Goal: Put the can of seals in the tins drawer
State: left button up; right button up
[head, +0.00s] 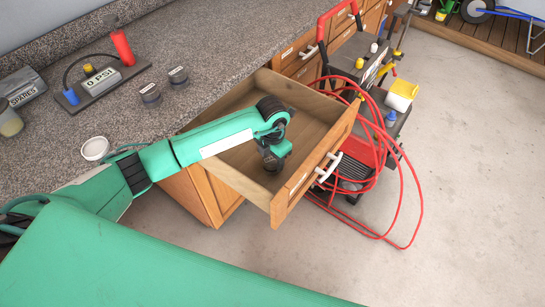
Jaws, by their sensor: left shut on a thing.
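An open wooden drawer (330,111) is pulled out from under the counter, with a pale handle and a small label on its front that I cannot read. My left gripper (271,157) reaches down inside the drawer, near its front left part. It is shut on a small dark can (272,165), mostly hidden by the gripper, low over or at the drawer floor; I cannot tell whether it touches the floor. Its label cannot be read. The rest of the drawer floor looks empty. My right gripper is out of view.
Two dark tins (150,94) (178,75) stand on the granite counter (220,45). A red hose (412,195) hangs from a cart right of the drawer.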

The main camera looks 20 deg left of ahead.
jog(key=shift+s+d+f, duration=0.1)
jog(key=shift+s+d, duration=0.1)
pick_arm(q)
jog(key=shift+f, duration=0.25)
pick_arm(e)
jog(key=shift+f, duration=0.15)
pick_arm(q)
jog(key=o, duration=1.1)
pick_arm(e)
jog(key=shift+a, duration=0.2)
pick_arm(q)
notch_tip(320, 180, up, 14)
jog(key=shift+b, duration=0.9)
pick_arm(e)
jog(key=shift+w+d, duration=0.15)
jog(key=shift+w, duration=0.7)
